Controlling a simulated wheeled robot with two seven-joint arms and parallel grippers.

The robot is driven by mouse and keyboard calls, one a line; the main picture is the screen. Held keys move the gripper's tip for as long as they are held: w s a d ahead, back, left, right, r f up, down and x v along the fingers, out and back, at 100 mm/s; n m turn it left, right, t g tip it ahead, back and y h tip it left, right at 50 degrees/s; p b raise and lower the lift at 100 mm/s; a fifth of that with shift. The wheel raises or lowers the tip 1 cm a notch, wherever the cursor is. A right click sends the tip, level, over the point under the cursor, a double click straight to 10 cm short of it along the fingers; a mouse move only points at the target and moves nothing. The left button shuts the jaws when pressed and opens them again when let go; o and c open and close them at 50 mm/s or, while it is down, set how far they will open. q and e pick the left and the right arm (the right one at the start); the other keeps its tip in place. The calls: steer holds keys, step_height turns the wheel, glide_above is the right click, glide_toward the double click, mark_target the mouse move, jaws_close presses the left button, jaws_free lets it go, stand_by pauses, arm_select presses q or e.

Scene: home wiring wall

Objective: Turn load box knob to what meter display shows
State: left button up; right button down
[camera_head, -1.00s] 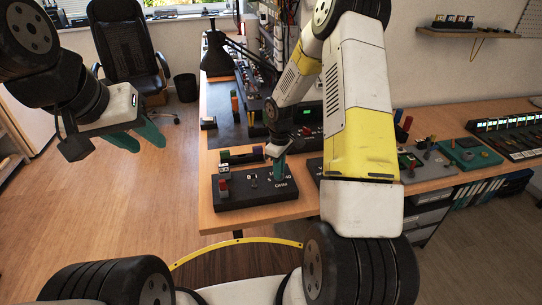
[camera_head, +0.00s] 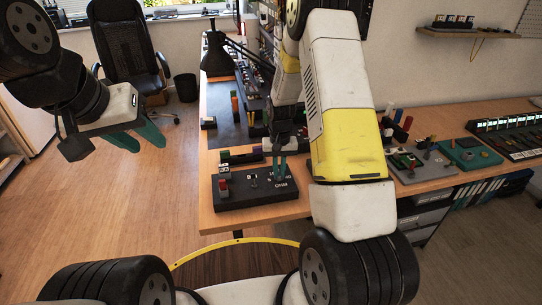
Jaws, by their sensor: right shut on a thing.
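The load box (camera_head: 238,198) is a dark box at the near edge of the wooden desk. It has white lettering including "OHM", a small switch and a red part at its left. My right gripper (camera_head: 279,172) points down over the right half of its top, its teal fingers shut on the knob, which they mostly hide. I cannot read the knob setting. The meter display is hidden behind my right arm. My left gripper (camera_head: 136,136) is open and empty, out over the floor, far left of the box.
Other boxes (camera_head: 415,160) sit right of my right arm.

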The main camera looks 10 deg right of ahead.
mark_target(279, 172)
steer(key=m, duration=0.4)
steer(key=shift+w+m, duration=0.1)
steer(key=shift+m, duration=0.2)
steer(key=m, duration=0.3)
steer(key=shift+m, duration=0.4)
steer(key=m, duration=0.4)
steer(key=shift+m, duration=1.8)
steer(key=c, duration=1.5)
jaws_free()
steer(key=shift+r, duration=3.95)
